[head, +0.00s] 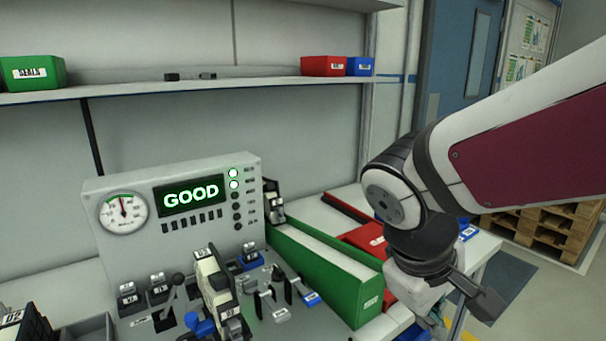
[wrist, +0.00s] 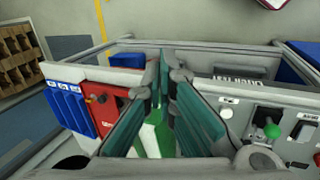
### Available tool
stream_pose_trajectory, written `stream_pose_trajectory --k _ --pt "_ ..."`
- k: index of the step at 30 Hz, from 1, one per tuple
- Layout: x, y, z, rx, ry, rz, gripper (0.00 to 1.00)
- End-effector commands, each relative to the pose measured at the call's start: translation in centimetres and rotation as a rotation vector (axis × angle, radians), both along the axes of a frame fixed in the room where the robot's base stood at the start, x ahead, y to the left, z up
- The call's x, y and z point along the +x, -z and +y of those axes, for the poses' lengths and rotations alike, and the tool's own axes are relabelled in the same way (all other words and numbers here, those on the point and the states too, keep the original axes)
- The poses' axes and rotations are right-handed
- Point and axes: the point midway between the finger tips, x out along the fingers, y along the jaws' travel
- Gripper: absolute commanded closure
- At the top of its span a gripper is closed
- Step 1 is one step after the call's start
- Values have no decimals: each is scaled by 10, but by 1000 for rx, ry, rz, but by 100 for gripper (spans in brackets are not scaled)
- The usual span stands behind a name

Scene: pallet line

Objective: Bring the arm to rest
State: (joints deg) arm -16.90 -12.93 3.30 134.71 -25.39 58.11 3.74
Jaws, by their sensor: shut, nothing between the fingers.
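My arm reaches in from the right in the head view, its forearm white with a dark red panel. My gripper (head: 436,322) hangs below the wrist at the right end of the bench, partly cut off by the lower edge of the picture. In the wrist view my gripper (wrist: 166,80) shows its two fingers with teal pads. It is shut and holds nothing. A long green box (head: 330,270) lies to the left of my gripper in the head view.
A grey test panel (head: 170,240) with a gauge and a display reading GOOD stands on the bench. Red bins (head: 365,240) lie beside the green box. A shelf (head: 200,86) with small bins runs above. Wooden pallets (head: 545,225) stand on the floor at right.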

Motion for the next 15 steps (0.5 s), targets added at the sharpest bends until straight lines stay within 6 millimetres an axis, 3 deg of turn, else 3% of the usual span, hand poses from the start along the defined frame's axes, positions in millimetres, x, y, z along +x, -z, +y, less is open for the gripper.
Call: stream_pose_trajectory --k 3,9,15 --pt "-30 -15 -15 121 135 -66 100" --pt "-73 -28 -22 317 321 -176 100" --pt "-94 -34 -20 438 420 -256 100"
